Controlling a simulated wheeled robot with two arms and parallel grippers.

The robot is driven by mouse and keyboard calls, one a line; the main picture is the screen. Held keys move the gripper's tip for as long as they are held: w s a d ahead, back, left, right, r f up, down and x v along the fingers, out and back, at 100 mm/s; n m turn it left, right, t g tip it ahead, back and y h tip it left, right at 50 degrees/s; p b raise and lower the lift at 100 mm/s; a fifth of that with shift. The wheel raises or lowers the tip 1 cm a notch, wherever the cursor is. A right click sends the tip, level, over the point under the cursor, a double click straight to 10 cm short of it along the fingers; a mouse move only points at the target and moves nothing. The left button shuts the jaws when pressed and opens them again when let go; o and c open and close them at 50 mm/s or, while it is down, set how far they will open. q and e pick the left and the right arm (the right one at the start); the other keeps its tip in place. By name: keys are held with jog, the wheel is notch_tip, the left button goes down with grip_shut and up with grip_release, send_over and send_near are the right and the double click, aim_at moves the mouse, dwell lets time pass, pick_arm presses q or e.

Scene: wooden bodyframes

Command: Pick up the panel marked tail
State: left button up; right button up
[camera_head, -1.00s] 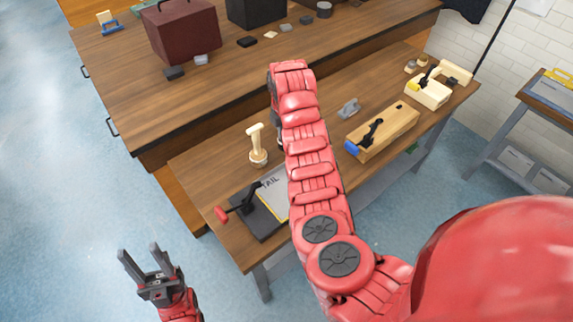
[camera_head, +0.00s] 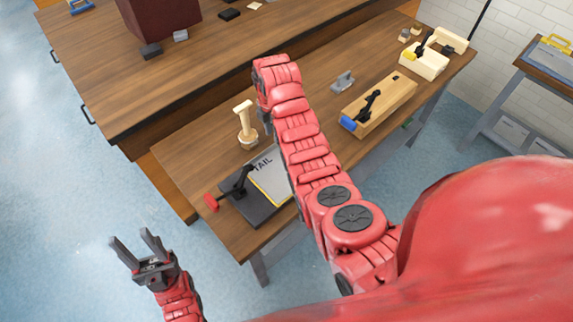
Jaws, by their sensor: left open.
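The panel marked TAIL (camera_head: 264,180) is a grey plate with a yellow edge, lying on the lower wooden workbench. It sits on a dark base (camera_head: 247,204) with a red-handled clamp (camera_head: 230,188) over its left side. My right arm hides the panel's right edge. My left gripper (camera_head: 137,240) is open and empty, over the floor left of the bench and well apart from the panel. My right arm reaches across the bench, and a dark part of my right gripper (camera_head: 265,121) shows beside the wooden peg, mostly hidden by the arm.
A pale wooden peg stand (camera_head: 246,126) is behind the panel. A wooden block with a blue-handled clamp (camera_head: 379,106), a small grey part (camera_head: 343,81) and a cream clamp fixture (camera_head: 424,61) stand to the right. A taller table (camera_head: 190,70) runs behind.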

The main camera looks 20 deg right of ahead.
aim_at(273, 145)
jog(key=shift+f+p, duration=0.4)
jog(key=shift+p, duration=0.05)
jog(key=f+p, duration=0.2)
jog(key=f, duration=0.1)
jog(key=shift+s+a+f, duration=0.1)
jog(key=shift+a+f, duration=0.05)
jog(key=shift+a, duration=0.05)
jog(key=shift+f, duration=0.8)
jog(key=shift+c, duration=0.3)
grip_shut()
